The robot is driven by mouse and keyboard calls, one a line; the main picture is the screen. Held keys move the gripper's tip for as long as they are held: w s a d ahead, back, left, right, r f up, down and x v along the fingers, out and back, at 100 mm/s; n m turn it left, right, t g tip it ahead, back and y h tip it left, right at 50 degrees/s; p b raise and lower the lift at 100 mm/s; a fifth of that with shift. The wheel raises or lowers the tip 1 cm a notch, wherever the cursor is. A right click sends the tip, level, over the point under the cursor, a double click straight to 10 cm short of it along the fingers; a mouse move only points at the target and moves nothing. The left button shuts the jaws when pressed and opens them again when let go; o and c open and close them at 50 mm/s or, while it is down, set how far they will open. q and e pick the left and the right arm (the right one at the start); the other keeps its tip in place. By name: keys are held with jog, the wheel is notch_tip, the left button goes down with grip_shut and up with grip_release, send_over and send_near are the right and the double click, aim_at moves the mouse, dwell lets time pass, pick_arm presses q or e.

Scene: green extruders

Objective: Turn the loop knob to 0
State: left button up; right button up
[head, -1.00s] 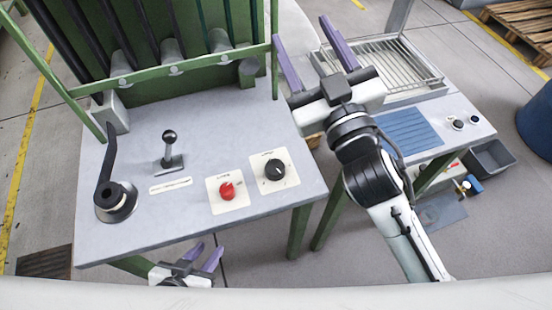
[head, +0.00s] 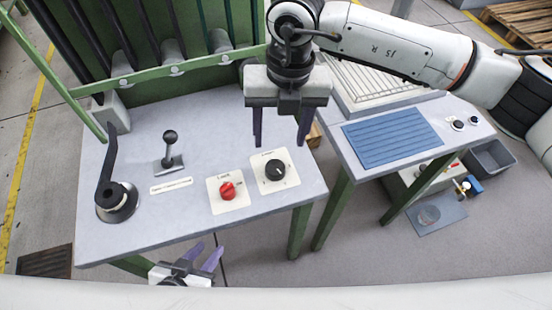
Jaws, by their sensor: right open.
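Two knobs sit on square cream plates at the right part of the grey panel table. One is a red knob (head: 228,190), the other a black knob (head: 275,170) to its right. The plate lettering is too small to read, so I cannot tell which is the loop knob. My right gripper (head: 281,144) is open and empty, its purple fingers pointing down over the table, just behind the black knob in the picture. My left gripper (head: 207,255) is low in front of the table's front edge, its purple fingers apart and empty.
A black-knobbed lever (head: 171,150) and a crank handle (head: 115,195) stand on the left of the table. A green frame (head: 170,72) rises at the back. A second table with a blue ribbed mat (head: 393,139) is at right, beyond a gap.

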aim_at(276, 166)
jog(key=f, duration=0.6)
jog(key=f+p, duration=0.1)
jog(key=f, duration=0.2)
jog(key=shift+s+a+f, duration=0.1)
jog(key=shift+a+f, duration=0.25)
jog(key=shift+f, duration=0.05)
